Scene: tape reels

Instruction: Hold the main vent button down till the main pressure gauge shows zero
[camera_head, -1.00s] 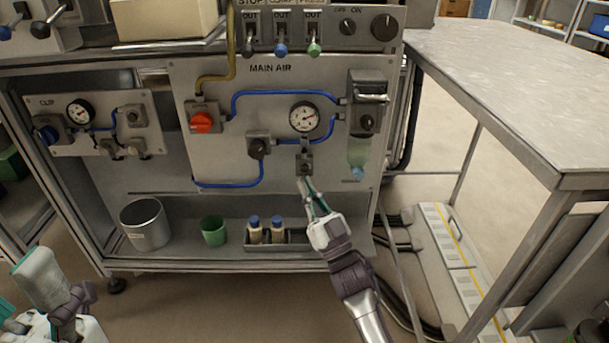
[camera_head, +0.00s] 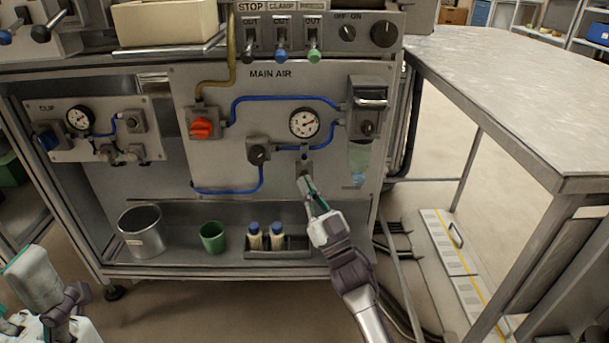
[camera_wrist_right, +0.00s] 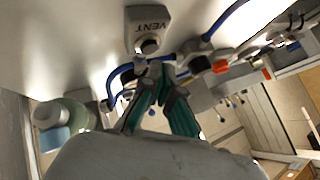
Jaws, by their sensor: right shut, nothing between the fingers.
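The MAIN AIR panel (camera_head: 225,90) carries the main pressure gauge (camera_head: 304,123), a white round dial whose red needle is off to the right; its exact reading is too small to tell. My left gripper (camera_head: 32,280) shows partly at lower left.
A red knob (camera_head: 201,128), a black knob (camera_head: 259,153) and blue tubing surround the gauge. A filter bowl (camera_head: 359,160) hangs at right. A shelf below holds a metal pot (camera_head: 143,230), a green cup (camera_head: 212,237) and two bottles.

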